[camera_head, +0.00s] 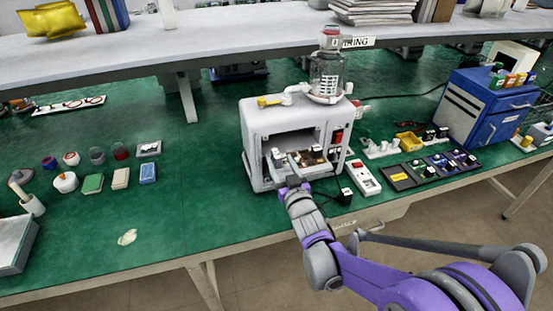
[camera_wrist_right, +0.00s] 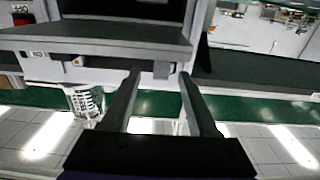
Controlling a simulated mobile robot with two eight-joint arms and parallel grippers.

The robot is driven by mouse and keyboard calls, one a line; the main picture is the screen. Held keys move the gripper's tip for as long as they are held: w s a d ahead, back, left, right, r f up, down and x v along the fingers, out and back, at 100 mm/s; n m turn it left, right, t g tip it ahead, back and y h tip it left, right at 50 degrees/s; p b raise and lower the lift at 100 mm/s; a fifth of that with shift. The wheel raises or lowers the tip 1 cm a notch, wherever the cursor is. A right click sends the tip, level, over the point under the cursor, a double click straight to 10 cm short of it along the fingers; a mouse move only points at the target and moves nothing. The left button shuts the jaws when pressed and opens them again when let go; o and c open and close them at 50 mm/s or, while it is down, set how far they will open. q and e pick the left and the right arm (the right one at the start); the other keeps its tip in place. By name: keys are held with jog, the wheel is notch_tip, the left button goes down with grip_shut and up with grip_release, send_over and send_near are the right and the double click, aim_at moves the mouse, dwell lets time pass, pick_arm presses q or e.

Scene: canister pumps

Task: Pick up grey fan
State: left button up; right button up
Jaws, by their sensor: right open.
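The white pump housing (camera_head: 258,118) stands open at the front on the green bench. Small dark and brown parts (camera_head: 313,154) show inside its opening. My right gripper (camera_head: 293,163) reaches into the front of that opening with its fingers apart. In the right wrist view, the gripper (camera_wrist_right: 160,76) is open, and a small grey block (camera_wrist_right: 163,70) shows between and beyond its fingertips. I cannot tell whether this block is the grey fan, or whether a finger touches it. My left gripper is not in view.
A clear jar (camera_head: 326,75) stands on top of the housing. To the right are a white switch box (camera_head: 364,178), dark trays of small parts (camera_head: 432,168) and a blue drawer cabinet (camera_head: 487,105). Small containers and blocks (camera_head: 93,183) lie at left. The front left bench is mostly clear.

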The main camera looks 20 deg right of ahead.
aim_at(279, 161)
jog(key=w, duration=0.3)
jog(key=shift+w+a+f, duration=0.1)
jog(key=shift+w+f, duration=0.1)
jog(key=shift+w, duration=0.2)
jog(key=shift+s, duration=0.1)
grip_shut()
